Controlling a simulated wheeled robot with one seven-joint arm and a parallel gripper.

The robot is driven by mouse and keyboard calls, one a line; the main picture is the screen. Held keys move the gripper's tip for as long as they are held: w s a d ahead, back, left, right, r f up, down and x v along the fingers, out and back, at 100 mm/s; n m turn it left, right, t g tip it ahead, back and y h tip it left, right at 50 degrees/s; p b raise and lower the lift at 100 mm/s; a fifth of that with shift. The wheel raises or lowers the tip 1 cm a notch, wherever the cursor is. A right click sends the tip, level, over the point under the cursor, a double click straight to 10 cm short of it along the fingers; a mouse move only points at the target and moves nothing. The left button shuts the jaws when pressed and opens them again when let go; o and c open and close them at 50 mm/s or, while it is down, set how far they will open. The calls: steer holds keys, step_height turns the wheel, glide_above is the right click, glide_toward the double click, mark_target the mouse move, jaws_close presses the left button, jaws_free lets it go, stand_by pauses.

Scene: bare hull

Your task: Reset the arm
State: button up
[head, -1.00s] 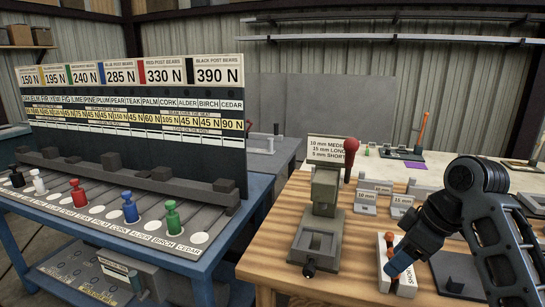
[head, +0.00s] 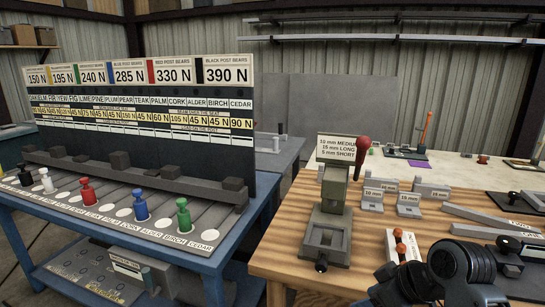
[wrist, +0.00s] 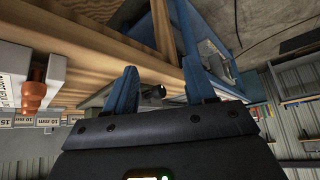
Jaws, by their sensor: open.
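My gripper shows in the wrist view (wrist: 160,82) with its two blue fingers spread apart and nothing between them. In the head view my black arm is folded low at the bottom right, and the gripper is partly cut off by the lower edge, beside the wooden bench's front. A white block with orange knobs (head: 402,246) stands on the bench just behind the arm. It also shows at the left of the wrist view (wrist: 35,92), apart from the fingers.
The wooden bench (head: 278,250) carries a grey-green press (head: 328,220) with a sign, a red-headed tool (head: 362,148) and labelled grey blocks (head: 409,205). At left stands a blue bench (head: 200,264) with coloured posts and a force board (head: 140,120). A gap separates the benches.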

steer(key=s+a+f+m+t, duration=0.3)
steer(key=s+a+f+m, duration=0.15)
steer(key=s+f, duration=0.5)
steer(key=s+m+t+h, duration=0.2)
steer(key=s, duration=1)
steer(key=s+d+r+t+h, duration=0.1)
steer(key=s+d+r+t, duration=0.1)
steer(key=s+r, duration=0.5)
steer(key=s+d+r+m+t+h, duration=0.1)
steer(key=s+d+r, duration=0.3)
steer(key=s, duration=1.1)
step_height(320, 180, up, 3)
steer(key=shift+d+f+t, duration=0.1)
steer(key=shift+d+t, duration=0.05)
steer(key=shift+t, duration=0.65)
